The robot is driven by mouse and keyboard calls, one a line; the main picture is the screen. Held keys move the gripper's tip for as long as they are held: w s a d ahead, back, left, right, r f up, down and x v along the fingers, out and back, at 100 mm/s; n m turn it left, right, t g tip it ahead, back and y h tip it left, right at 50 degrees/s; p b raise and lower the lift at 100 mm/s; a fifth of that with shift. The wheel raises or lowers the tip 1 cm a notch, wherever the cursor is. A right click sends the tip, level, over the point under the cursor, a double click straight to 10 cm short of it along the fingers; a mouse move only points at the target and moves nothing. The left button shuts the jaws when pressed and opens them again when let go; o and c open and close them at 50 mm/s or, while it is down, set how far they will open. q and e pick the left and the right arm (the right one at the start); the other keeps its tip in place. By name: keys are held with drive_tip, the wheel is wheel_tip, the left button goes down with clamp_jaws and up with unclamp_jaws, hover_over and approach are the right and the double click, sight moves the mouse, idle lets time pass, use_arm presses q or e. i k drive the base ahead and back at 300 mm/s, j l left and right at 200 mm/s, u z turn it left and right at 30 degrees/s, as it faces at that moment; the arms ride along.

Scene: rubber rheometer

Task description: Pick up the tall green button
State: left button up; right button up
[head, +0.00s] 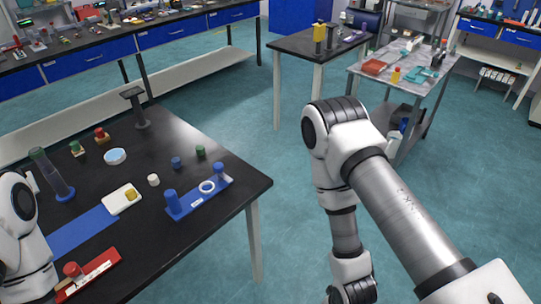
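Two small green button-like pieces show on the black table (205,208). One green piece (200,151) stands alone near the back right, near a blue one. The other green piece (77,148) sits on a light base at the back left, next to a red one (101,135). They are too small for me to tell which is the tall one. My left arm comes in at the left edge and my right arm hangs right of the table. Neither gripper is in view.
A blue tray (190,209) with blue pegs and a white ring, a white block (121,200), a white-blue dish (115,156), a dark cylinder (56,178) and a red tray (88,273) also stand on the table. The floor (290,220) beside it is clear.

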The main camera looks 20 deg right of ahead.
sight(201, 151)
drive_tip(key=z, duration=0.1)
drive_tip(key=i+l+u, duration=0.15)
drive_tip(key=l+u, duration=0.3)
drive_tip(key=i+l+u, duration=0.15)
drive_tip(key=l+u, duration=0.55)
drive_tip(key=u, duration=0.15)
drive_tip(key=l, duration=0.7)
drive_tip(key=i+l+u, duration=0.1)
drive_tip(key=l, duration=0.6)
